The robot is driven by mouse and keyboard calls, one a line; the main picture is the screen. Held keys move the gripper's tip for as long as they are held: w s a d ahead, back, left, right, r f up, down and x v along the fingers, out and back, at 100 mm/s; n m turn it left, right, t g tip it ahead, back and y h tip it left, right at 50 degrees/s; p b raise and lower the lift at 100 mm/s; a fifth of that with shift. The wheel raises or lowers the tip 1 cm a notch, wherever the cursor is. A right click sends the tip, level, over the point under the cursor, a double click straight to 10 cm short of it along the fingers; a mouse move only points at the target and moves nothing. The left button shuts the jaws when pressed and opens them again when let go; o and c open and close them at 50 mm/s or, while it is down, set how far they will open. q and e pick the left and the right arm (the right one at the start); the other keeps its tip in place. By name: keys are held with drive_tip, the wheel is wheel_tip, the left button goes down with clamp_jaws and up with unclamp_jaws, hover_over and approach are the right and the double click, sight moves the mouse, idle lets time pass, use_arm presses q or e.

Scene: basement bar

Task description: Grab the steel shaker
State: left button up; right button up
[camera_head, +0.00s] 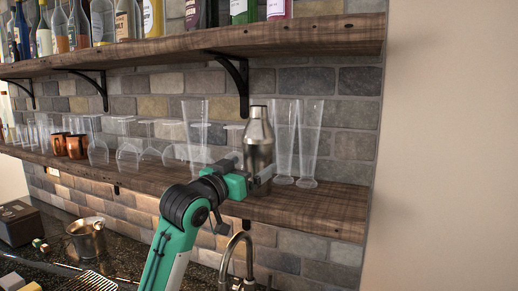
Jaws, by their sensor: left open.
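The steel shaker (258,138) stands upright on the lower wooden shelf, between clear glasses. My left gripper (252,170) is at the shaker's lower part, with one finger on the left side and the other at the right front. The jaws are open around or just in front of the shaker; I cannot tell how deep it sits between them. The shaker's base is partly hidden by the gripper. My right gripper is not in view.
Tall clear glasses (309,140) stand close to the right of the shaker, and another tall glass (195,130) to its left. Copper mugs (76,146) are further left. An upper shelf (320,37) holds bottles. A faucet (238,262) rises below. The shelf's right end is clear.

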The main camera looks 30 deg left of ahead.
sight(258, 159)
use_arm(q)
drive_tip(key=shift+w+r, duration=0.15)
drive_tip(key=shift+w, duration=0.15)
drive_tip(key=p+x, duration=0.3)
drive_tip(key=x, duration=0.1)
drive_tip(key=shift+a, duration=0.2)
drive_tip(key=shift+w, duration=0.35)
drive_tip(key=shift+c, duration=0.5)
drive_tip(key=c, duration=1.2)
